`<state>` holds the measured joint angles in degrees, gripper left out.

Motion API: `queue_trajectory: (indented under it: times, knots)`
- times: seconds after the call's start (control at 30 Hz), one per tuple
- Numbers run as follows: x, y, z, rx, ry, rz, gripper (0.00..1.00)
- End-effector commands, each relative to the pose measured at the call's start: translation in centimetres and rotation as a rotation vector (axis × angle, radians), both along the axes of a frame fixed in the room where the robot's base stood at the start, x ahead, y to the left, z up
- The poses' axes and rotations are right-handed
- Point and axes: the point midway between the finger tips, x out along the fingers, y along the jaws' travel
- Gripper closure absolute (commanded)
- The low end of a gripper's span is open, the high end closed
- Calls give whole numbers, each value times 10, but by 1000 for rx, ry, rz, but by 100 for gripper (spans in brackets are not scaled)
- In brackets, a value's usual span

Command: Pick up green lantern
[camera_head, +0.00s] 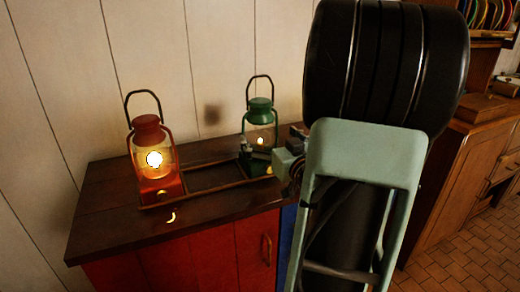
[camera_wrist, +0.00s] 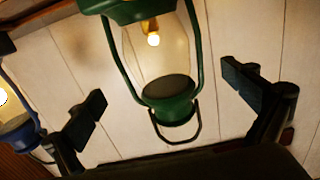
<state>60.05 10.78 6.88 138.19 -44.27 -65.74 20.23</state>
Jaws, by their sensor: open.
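The green lantern (camera_head: 260,108) stands upright on the dark wooden cabinet top, with a small lit bulb and a raised wire handle. My gripper (camera_head: 277,150) is close beside its lower right side in the head view, partly hidden by my arm. In the wrist view the green lantern (camera_wrist: 168,108) appears upside down, its handle loop at the bottom. It lies between the two spread fingers of my gripper (camera_wrist: 167,92), with visible gaps on both sides. The gripper is open and holds nothing.
A lit red lantern (camera_head: 148,130) stands to the left on the same cabinet (camera_head: 110,205), inside a low raised border. A blue lantern (camera_wrist: 18,128) shows at the wrist view's left edge. A pale panelled wall (camera_head: 205,50) is behind. A wooden cupboard (camera_head: 460,165) stands right.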

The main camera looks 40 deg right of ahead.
Motion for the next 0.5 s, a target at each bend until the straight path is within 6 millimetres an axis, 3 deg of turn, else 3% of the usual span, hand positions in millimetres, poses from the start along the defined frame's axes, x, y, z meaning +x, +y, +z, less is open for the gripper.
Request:
queue_trajectory:
  times: [0.3,0.5]
  knots:
    - [42,-8,-5,-2,0,1,0]
    - [51,-9,-4,-1,0,1,0]
